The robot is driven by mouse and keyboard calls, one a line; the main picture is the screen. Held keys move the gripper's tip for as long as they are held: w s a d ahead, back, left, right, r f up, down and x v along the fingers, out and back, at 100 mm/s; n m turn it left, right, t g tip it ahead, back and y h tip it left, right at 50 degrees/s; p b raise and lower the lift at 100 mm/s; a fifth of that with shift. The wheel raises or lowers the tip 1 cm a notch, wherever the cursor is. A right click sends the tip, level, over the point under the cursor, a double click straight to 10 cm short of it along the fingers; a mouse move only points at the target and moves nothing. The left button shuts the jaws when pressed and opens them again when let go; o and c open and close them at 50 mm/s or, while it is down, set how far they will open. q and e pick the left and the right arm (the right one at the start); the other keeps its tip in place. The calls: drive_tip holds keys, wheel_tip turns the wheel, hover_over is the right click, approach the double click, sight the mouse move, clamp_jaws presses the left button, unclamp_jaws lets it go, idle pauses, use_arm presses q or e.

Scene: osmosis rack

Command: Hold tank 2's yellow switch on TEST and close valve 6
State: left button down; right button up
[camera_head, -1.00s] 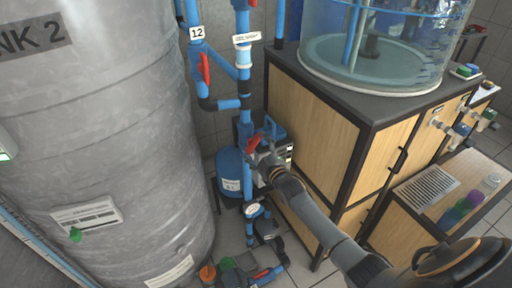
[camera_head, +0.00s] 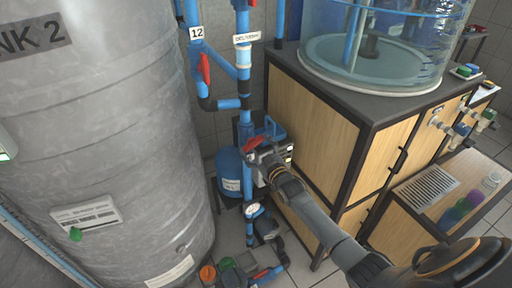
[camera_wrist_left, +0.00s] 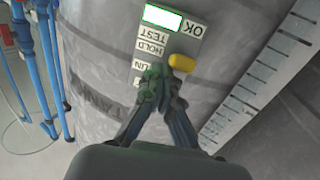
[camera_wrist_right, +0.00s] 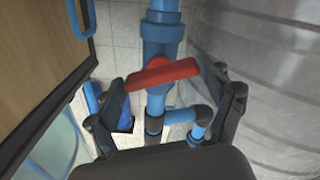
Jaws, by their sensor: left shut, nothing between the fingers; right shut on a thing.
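In the left wrist view, tank 2's panel (camera_wrist_left: 160,48) carries labels including OK, TEST and HOLD and a lit screen. The yellow switch (camera_wrist_left: 182,62) points out beside TEST and HOLD; its exact setting is unclear. My left gripper (camera_wrist_left: 166,80) is shut and empty, its tips right at the switch; I cannot tell if they touch. A red valve handle (camera_wrist_right: 162,73) lies across a blue pipe in the right wrist view and also shows in the head view (camera_head: 253,143). My right gripper (camera_wrist_right: 160,78) is shut on this handle. I cannot read its valve number.
The grey tank (camera_head: 110,130) stands left of the pipes. A wooden cabinet (camera_head: 310,130) stands close on the right. Another red handle (camera_head: 205,68) is on the pipe by label 12. A blue vessel (camera_head: 229,172) and a gauge (camera_head: 252,210) are near the right gripper.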

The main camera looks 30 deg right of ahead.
drive_tip(key=shift+m, duration=2.2)
drive_tip(key=o, duration=1.1)
drive_tip(key=s, duration=1.2)
use_arm(q)
wheel_tip(320, 180, up, 9)
drive_tip(key=p, duration=0.5)
drive_tip(key=shift+f, duration=0.2)
use_arm(e)
wheel_tip(320, 180, up, 5)
drive_tip(key=shift+r, duration=0.2)
